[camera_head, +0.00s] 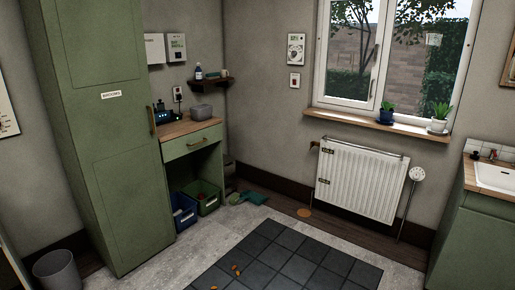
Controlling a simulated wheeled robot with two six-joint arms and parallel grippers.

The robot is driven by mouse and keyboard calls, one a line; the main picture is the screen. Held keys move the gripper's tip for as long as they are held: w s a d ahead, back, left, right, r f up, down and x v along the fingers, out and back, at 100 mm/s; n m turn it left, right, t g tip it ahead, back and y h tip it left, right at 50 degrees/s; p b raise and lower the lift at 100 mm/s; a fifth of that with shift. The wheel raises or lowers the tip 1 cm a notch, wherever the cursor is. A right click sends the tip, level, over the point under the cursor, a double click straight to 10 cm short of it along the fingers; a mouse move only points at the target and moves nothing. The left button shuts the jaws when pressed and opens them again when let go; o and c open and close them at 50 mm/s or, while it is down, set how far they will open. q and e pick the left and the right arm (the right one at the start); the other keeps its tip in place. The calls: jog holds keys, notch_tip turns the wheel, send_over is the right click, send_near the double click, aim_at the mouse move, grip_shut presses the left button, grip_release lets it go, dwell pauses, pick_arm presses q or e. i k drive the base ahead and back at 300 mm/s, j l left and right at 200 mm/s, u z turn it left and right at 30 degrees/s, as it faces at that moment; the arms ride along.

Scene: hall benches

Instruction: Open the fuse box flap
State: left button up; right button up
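A small pale box (176,47) with green lettering hangs on the back wall, above the green drawer unit and right of the tall green cabinet. It may be the fuse box, but its lettering is too small to read. A plain whitish panel (154,49) is directly to its left, partly behind the cabinet edge. I cannot tell whether this panel is a flap of the box or a separate thing. Neither of my grippers is in view.
A tall green cabinet (100,130) stands left of a drawer unit (192,141) with a grey container (202,112) on top. Crates (207,203) sit below. A radiator (358,180) is under the window. The dark floor mat (290,262) is mostly clear.

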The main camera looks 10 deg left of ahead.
aim_at(154, 43)
jog(key=i, duration=1.9)
